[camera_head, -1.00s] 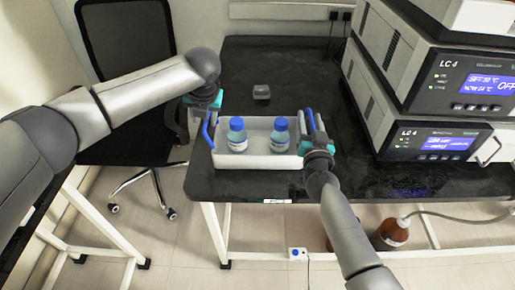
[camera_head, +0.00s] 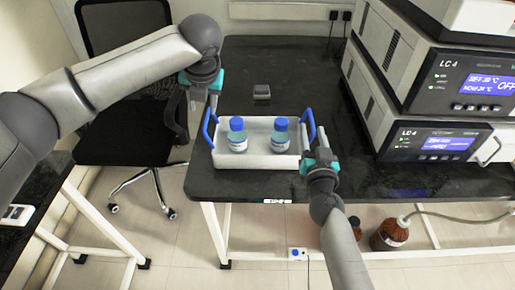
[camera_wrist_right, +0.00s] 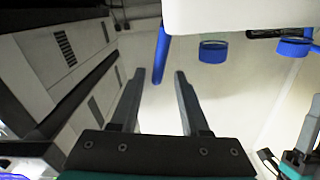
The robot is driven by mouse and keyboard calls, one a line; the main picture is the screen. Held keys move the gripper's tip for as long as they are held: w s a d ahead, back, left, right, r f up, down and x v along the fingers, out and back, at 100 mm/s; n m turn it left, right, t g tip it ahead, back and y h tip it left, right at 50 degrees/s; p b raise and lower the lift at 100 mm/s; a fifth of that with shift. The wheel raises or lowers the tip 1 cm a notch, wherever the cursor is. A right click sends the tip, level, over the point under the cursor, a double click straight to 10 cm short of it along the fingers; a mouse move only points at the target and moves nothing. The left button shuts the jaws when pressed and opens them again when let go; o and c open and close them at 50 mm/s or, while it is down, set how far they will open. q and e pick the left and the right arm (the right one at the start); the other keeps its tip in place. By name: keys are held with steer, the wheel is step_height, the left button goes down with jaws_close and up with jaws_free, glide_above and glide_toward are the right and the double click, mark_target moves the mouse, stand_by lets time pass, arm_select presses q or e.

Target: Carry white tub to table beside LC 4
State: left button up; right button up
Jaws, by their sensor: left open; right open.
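The white tub (camera_head: 258,161) sits on the black table near its front edge, left of the LC 4 units (camera_head: 432,141). It has a blue handle at each end: left (camera_head: 207,127) and right (camera_head: 312,127). Two blue-capped bottles (camera_head: 237,137) (camera_head: 280,137) stand in it. My left gripper (camera_head: 203,98) is open, above and behind the left handle, apart from it. My right gripper (camera_head: 308,146) is open at the tub's right end. In the right wrist view, the right handle (camera_wrist_right: 161,56) shows beyond the open fingers (camera_wrist_right: 160,76); the tub (camera_wrist_right: 235,15) is above right.
A small grey object (camera_head: 261,92) lies on the table (camera_head: 285,70) behind the tub. A black chair (camera_head: 125,45) stands to the left. Brown bottles (camera_head: 390,235) are on the floor under the table. The table's back middle is clear.

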steer(key=s, duration=0.6)
steer(key=shift+s, duration=0.4)
